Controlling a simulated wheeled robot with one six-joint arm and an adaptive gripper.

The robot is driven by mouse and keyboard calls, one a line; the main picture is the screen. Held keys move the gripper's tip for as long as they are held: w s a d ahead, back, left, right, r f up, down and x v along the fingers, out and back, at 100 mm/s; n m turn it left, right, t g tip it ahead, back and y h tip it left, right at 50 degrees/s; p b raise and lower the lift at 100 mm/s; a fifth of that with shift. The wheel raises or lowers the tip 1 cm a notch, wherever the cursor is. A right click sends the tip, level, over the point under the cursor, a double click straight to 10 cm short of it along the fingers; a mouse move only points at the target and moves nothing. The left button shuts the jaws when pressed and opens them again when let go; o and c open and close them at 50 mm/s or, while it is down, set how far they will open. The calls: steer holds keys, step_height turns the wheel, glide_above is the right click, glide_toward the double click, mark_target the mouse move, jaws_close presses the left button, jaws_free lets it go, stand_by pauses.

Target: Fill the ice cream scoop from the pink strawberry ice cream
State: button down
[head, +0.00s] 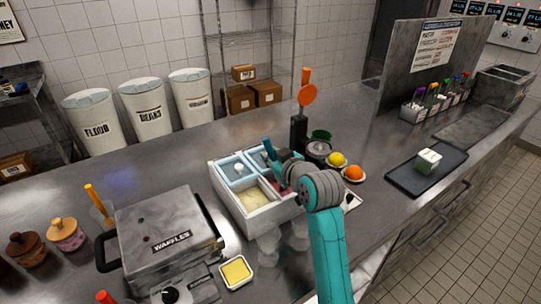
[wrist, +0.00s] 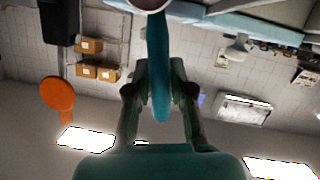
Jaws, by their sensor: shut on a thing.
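My gripper (wrist: 159,85) is shut on the teal handle of the ice cream scoop (wrist: 158,55). The scoop's round head is cut off at the top edge of the wrist view, so I cannot tell what it holds. In the head view my gripper (head: 284,163) is over the white ice cream box (head: 262,221), and the scoop's head is hidden. The pink strawberry ice cream (head: 285,188) shows in the box's right compartment, partly covered by my arm. Cream-coloured ice cream (head: 256,199) lies in the front left compartment.
A black holder (head: 299,133) with an orange-topped tool (head: 307,94) stands just behind the box. A grey pot, a lemon (head: 337,159) and an orange (head: 353,173) are at its right. The waffle iron (head: 165,240) is at the left. Counter is clear before the dark tray (head: 405,180).

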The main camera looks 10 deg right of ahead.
steer(key=shift+s+d, duration=0.4)
steer(key=shift+d, duration=0.1)
steer(key=shift+r, duration=0.1)
stand_by(0.4)
steer(key=shift+r, duration=4.5)
